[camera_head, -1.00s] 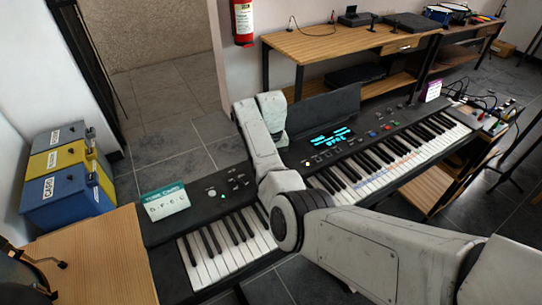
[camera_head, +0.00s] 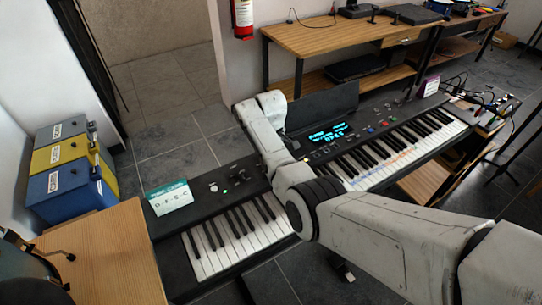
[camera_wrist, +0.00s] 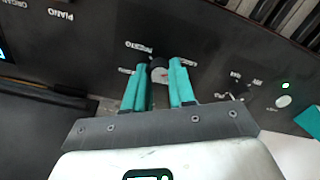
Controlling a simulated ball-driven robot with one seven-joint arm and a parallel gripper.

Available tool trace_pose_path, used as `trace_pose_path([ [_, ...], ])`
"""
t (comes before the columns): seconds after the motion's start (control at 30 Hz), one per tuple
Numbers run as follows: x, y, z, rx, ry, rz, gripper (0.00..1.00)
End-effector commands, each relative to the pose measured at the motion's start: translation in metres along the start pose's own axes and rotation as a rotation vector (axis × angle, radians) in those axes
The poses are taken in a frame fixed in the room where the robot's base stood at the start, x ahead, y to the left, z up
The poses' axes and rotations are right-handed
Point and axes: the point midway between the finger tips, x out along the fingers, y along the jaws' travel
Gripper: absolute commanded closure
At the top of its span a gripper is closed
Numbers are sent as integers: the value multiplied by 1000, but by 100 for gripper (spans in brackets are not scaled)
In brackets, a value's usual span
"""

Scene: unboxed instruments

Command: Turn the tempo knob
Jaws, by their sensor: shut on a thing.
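The tempo knob (camera_wrist: 158,73) is a small grey round knob on a dark panel, with "PRESTO" and other small, hard-to-read labels around it, upside down in the wrist view. My gripper (camera_wrist: 161,68) has teal fingers on either side of the knob and is shut on it. My arm crosses in front there, and my fingers and the gripped knob are hidden.
A wooden table (camera_head: 105,250) is at lower left, beside stacked blue and yellow cases (camera_head: 68,165). A wooden desk (camera_head: 315,42) stands behind.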

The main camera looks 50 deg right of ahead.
Motion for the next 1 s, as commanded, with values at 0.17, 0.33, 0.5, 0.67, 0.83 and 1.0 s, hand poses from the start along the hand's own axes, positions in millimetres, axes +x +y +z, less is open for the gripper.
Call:
trace_pose_path([
  [0.17,-2,1,-2,-39,4,4,100],
  [0.33,-2,0,-2,-52,5,4,100],
  [0.5,-2,0,-2,-52,5,4,100],
  [0.67,-2,1,-2,-52,5,4,74],
  [0.83,-1,0,-1,-51,4,3,57],
  [1.0,-1,0,-1,-50,2,2,50],
])
